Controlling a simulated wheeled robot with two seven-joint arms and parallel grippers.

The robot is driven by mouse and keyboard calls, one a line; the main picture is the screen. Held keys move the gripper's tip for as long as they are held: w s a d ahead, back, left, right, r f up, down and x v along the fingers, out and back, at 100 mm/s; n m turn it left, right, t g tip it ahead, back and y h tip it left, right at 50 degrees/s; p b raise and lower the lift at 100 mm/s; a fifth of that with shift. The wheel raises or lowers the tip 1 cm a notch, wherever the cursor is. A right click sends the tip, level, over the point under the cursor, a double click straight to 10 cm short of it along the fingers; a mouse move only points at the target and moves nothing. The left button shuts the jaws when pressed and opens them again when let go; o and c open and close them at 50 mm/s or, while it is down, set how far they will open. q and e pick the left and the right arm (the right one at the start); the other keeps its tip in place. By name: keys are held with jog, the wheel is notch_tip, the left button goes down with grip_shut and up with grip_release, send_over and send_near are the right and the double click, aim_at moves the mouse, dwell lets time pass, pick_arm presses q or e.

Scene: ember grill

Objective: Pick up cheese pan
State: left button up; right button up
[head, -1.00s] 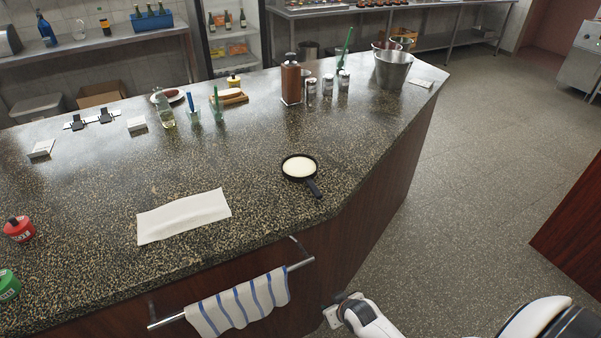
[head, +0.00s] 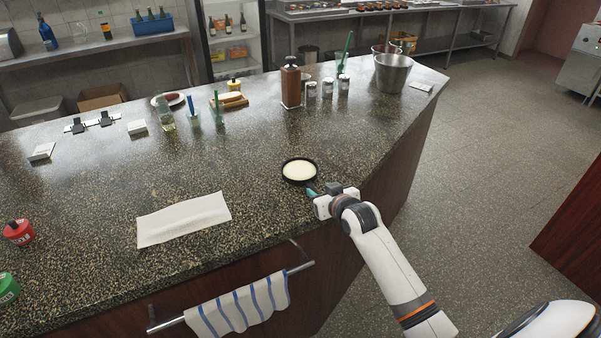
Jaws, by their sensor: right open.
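The cheese pan (head: 299,171) is a small round black pan with a pale, creamy filling. It sits flat on the speckled counter near the right front edge. Its handle, on the lower right side, is hidden behind my right gripper. My right gripper (head: 313,192) is at the pan's handle side, just below and right of the rim, with a teal fingertip showing. It is open; whether the handle lies between its fingers cannot be seen. My left gripper is not in view.
A white cloth (head: 184,218) lies on the counter left of the pan. A striped towel (head: 240,308) hangs on a front rail. Bottles, shakers (head: 327,88) and a metal bucket (head: 392,72) stand farther back. The counter around the pan is clear.

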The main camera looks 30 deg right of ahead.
aim_at(311, 185)
jog(key=shift+w+a+f+p, duration=0.15)
jog(key=shift+w+p, duration=0.15)
jog(key=shift+w, duration=0.35)
jog(key=x, duration=0.4)
jog(key=shift+a+f, duration=0.1)
jog(key=shift+a, duration=0.05)
jog(key=shift+s, duration=0.1)
grip_shut()
